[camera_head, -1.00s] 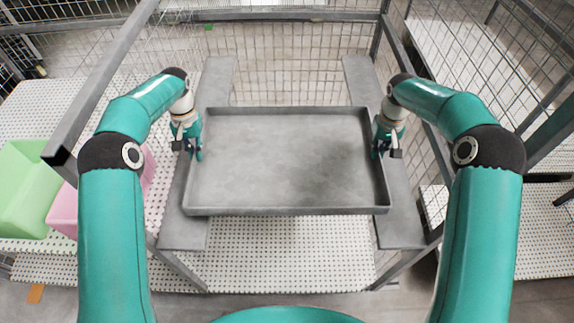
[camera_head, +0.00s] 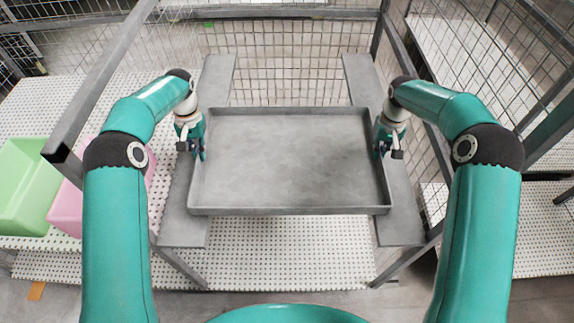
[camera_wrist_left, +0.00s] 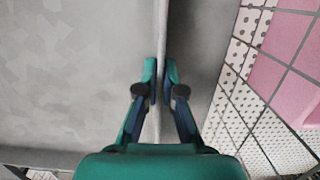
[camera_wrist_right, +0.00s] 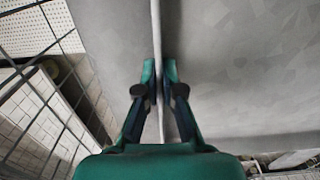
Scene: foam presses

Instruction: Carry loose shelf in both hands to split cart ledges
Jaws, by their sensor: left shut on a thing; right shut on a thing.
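The loose shelf (camera_head: 290,160) is a grey shallow tray with a raised rim, level between my two arms in the head view. My left gripper (camera_head: 200,150) is shut on its left rim, and the left wrist view shows the fingers (camera_wrist_left: 160,82) on either side of that rim. My right gripper (camera_head: 380,148) is shut on the right rim, as the right wrist view shows (camera_wrist_right: 160,82). The left ledge (camera_head: 183,228) and right ledge (camera_head: 402,230) of the cart run under the shelf's two sides. I cannot tell whether the shelf touches them.
Cart posts and wire mesh (camera_head: 290,60) stand behind and beside the shelf. A green bin (camera_head: 25,185) and a pink bin (camera_head: 68,208) are at the left. A white perforated surface (camera_head: 290,250) shows below, between the ledges.

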